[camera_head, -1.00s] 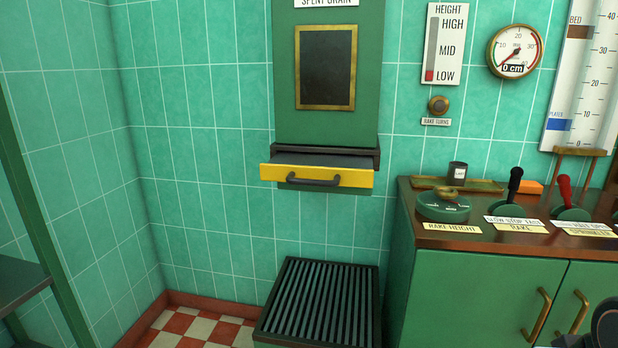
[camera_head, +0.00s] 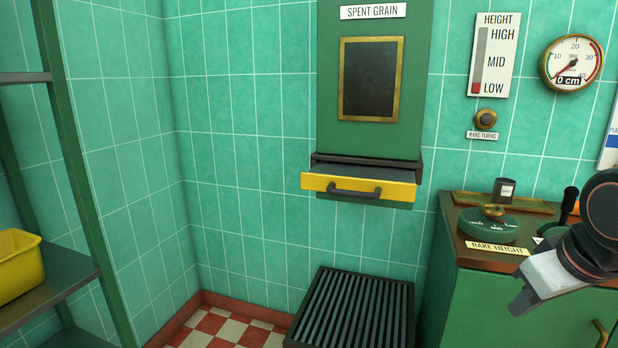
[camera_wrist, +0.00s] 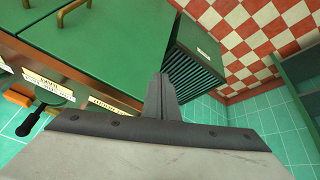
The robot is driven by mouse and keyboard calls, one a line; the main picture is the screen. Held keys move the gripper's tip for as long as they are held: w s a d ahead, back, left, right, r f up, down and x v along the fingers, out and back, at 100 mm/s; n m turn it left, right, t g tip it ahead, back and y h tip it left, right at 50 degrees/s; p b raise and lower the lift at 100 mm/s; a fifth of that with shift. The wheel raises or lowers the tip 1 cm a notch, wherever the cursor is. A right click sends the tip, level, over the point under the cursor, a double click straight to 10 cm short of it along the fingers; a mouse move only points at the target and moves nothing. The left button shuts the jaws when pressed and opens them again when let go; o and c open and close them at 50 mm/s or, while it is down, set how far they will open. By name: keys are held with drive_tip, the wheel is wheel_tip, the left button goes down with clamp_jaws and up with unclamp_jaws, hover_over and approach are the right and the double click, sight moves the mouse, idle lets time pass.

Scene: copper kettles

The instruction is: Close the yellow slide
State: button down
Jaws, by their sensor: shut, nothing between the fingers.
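The yellow slide (camera_head: 385,192) with its dark bar handle (camera_head: 354,190) sticks out from the bottom of the green spent grain chute (camera_head: 325,135) on the tiled wall. A grey plate shows behind its yellow front, so it stands open. My gripper (camera_head: 520,306) is at the lower right of the head view, in front of the green cabinet, to the right of and below the slide and apart from it. In the wrist view my gripper (camera_wrist: 161,90) has its fingers together with nothing between them. The slide is not visible in the wrist view.
A black slatted grate (camera_head: 350,310) stands below the slide. The green cabinet (camera_head: 500,295) with a rake height dial (camera_head: 488,228) is at the right. A shelf (camera_head: 60,290) with a yellow bin (camera_head: 18,265) is at the left. The space before the slide looks clear.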

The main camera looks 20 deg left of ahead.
sight(320, 167)
drive_tip(key=w+a+r+n+y, duration=0.1)
drive_tip(key=w+a+r+n, duration=0.2)
drive_tip(key=a+r, duration=0.45)
drive_tip(key=w+a+r+n+y, duration=0.1)
drive_tip(key=w+a+r+n, duration=0.3)
drive_tip(key=a, duration=0.7)
drive_tip(key=s+a+r+n+y, duration=0.15)
drive_tip(key=a+r, duration=0.35)
drive_tip(key=a, duration=0.5)
drive_tip(key=s+a+r+n, duration=0.25)
drive_tip(key=a+r, duration=0.25)
drive_tip(key=a, duration=0.4)
drive_tip(key=w+a+f, duration=0.1)
drive_tip(key=w+f, duration=0.1)
drive_tip(key=w+a+f, duration=0.1)
drive_tip(key=w+f, duration=0.2)
drive_tip(key=w+a+f, duration=0.1)
drive_tip(key=w+f, duration=0.1)
drive_tip(key=f, duration=0.1)
drive_tip(key=shift+w+a+f, duration=0.15)
drive_tip(key=shift+w+a, duration=0.15)
drive_tip(key=shift+w, duration=0.85)
drive_tip(key=w, duration=1.1)
drive_tip(key=shift+w, duration=0.25)
